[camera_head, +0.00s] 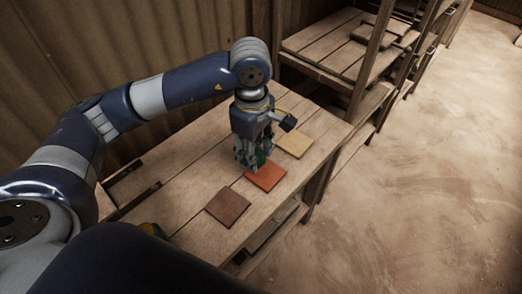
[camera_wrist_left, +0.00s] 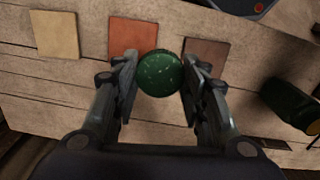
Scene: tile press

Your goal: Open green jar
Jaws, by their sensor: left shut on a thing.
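The green jar shows as a round speckled green top (camera_wrist_left: 160,74) between the fingers in the left wrist view. In the head view only a small strip of green (camera_head: 261,157) shows, the rest hidden by the fingers. My left gripper (camera_head: 248,163) points down over the table and is shut on the green jar; its two fingers also show on either side of the jar in the left wrist view (camera_wrist_left: 159,80). Whether lid and body are apart cannot be seen. My right gripper is not in view.
A tan tile (camera_head: 294,144), an orange-red tile (camera_head: 266,177) and a brown tile (camera_head: 228,205) lie in a row on the wooden table (camera_head: 185,205). A dark green container with a yellowish end (camera_wrist_left: 292,106) lies at the right in the wrist view. Wooden shelves (camera_head: 330,45) stand behind.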

